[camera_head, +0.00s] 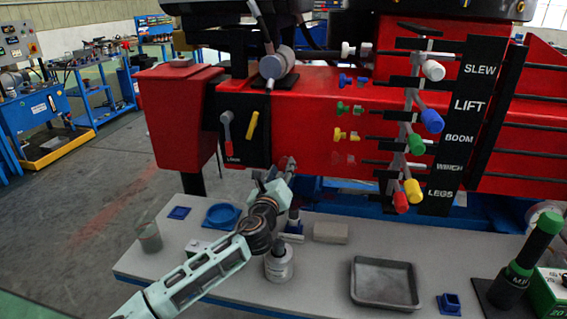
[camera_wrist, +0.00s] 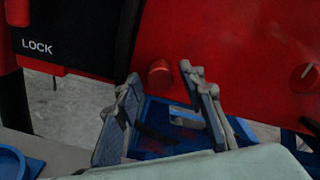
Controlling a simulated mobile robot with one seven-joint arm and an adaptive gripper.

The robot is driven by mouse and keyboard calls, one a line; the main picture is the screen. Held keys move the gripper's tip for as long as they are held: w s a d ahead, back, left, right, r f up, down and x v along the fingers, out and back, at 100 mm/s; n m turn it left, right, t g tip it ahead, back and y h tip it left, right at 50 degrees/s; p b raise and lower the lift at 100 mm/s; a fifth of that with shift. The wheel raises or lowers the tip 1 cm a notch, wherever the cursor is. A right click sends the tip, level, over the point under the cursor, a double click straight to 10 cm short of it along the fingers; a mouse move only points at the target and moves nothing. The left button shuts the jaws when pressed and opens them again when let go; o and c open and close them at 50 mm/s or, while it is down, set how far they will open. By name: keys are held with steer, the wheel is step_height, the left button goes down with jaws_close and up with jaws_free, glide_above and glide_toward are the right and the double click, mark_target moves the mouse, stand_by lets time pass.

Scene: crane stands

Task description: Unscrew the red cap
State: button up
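The red cap (camera_wrist: 159,73) is a short round cylinder on the red crane body, in the middle of the wrist view. In the head view it is hard to tell from the red body behind my gripper (camera_head: 274,178). In the wrist view my gripper (camera_wrist: 160,78) is open, with one finger to the left and one to the right of the cap. The right fingertip is close to the cap; I cannot tell whether it touches. Nothing is held between the fingers.
A black LOCK panel (camera_head: 244,130) with a yellow lever is left of the cap. Several coloured levers stand beside the black label board (camera_head: 462,130). The grey table (camera_head: 330,262) below carries a dark tray (camera_head: 385,303), a metal canister (camera_head: 279,267) and a green-capped black tool (camera_head: 523,262).

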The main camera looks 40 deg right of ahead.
steer(key=m, duration=0.9)
steer(key=shift+m, duration=0.4)
steer(key=m, duration=0.4)
steer(key=shift+m+b, duration=0.3)
steer(key=shift+b, duration=0.1)
steer(key=m, duration=0.4)
jaws_close()
